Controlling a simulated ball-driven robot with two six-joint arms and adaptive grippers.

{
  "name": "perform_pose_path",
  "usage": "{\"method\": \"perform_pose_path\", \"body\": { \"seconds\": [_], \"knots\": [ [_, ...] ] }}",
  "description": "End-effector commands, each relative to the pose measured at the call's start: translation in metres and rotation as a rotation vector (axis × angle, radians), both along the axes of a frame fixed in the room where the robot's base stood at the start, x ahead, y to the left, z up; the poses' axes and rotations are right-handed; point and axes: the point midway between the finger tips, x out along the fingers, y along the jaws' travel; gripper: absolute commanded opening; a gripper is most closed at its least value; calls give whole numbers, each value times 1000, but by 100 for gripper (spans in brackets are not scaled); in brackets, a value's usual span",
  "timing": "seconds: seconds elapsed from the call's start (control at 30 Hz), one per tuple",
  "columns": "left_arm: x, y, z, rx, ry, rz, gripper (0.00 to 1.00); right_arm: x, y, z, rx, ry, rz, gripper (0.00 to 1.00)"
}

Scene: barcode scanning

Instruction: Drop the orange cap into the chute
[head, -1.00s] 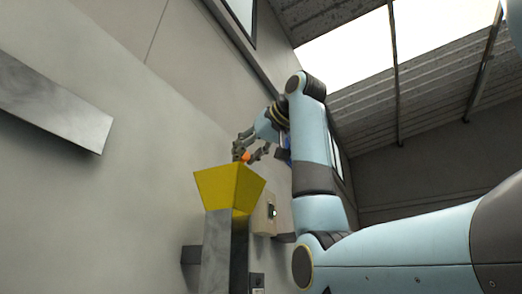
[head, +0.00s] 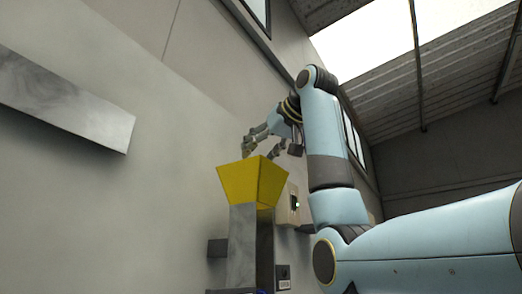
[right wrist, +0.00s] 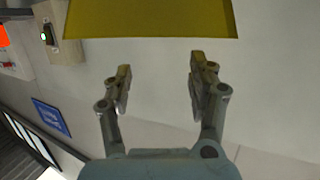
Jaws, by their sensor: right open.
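The yellow funnel mouth of the chute (head: 252,182) tops a grey metal column (head: 242,245) against the wall in the head view. My right gripper (head: 261,153) is just above and behind the funnel rim, with its fingers apart and nothing between them. In the right wrist view the open fingers (right wrist: 163,85) are empty, and the yellow funnel (right wrist: 150,18) fills the top edge. The orange cap is not visible in either view now; the inside of the funnel is hidden. My left gripper is not in view.
A beige wall box (head: 287,208) with a lit green light sits right behind the funnel; it also shows in the wrist view (right wrist: 62,30). A grey metal beam (head: 65,100) juts from the wall at left. A blue sign (right wrist: 50,117) is on the wall.

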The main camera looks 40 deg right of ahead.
Motion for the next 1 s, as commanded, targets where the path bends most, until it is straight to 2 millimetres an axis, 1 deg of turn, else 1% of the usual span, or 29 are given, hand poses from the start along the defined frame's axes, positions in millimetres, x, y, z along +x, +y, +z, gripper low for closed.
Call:
{"method": "perform_pose_path", "body": {
  "seconds": [0.07,0.17,0.43,0.5,0.6,0.77,1.0],
  "knots": [
    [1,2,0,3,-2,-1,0,0,0,3,0,-1,0,58],
    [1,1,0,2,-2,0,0,0,0,13,0,-2,1,58],
    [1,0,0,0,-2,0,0,0,1,68,1,-2,2,58],
    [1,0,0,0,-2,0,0,-1,1,80,0,-1,1,58],
    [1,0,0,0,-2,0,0,0,1,91,1,1,2,58],
    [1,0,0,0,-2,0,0,0,0,100,0,0,0,58],
    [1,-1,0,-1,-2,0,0,0,0,100,0,0,0,58]
  ]
}}
